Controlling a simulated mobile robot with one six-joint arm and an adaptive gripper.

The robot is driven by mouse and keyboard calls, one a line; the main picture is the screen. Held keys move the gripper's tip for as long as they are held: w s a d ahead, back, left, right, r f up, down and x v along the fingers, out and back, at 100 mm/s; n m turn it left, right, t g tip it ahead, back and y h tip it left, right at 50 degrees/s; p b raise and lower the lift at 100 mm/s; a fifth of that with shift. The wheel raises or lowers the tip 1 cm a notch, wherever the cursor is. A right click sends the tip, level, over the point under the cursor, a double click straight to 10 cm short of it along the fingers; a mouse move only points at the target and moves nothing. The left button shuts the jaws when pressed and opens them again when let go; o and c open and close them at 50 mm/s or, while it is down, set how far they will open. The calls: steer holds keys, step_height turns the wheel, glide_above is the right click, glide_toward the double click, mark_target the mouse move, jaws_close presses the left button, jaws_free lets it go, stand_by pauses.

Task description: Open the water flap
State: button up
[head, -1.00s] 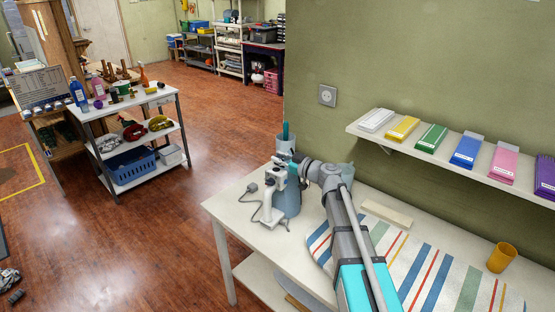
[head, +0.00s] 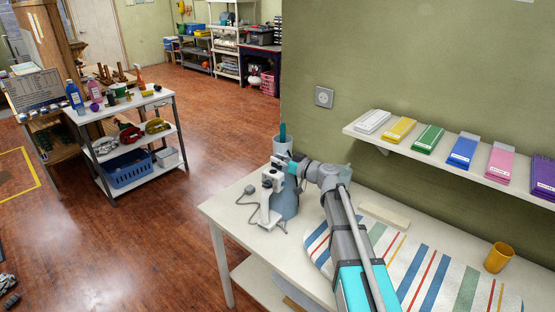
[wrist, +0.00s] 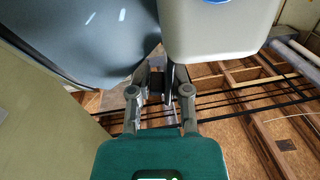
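I cannot make out a water flap in the head view. In the wrist view a blue-grey rounded surface (wrist: 85,35) fills the upper left, and a pale block (wrist: 218,32) with a blue oval at its edge fills the upper right. My gripper (wrist: 166,76) has its fingers close together, apparently with nothing between them, at the gap below these two surfaces. In the head view my gripper (head: 283,166) is small, beside the appliance's top.
A striped cloth (head: 440,273), a pale bar (head: 385,218) and a yellow cup (head: 499,257) lie right of my arm. A wall shelf (head: 372,141) holds coloured stacks.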

steer(key=shift+o, duration=1.4)
steer(key=shift+n, duration=0.3)
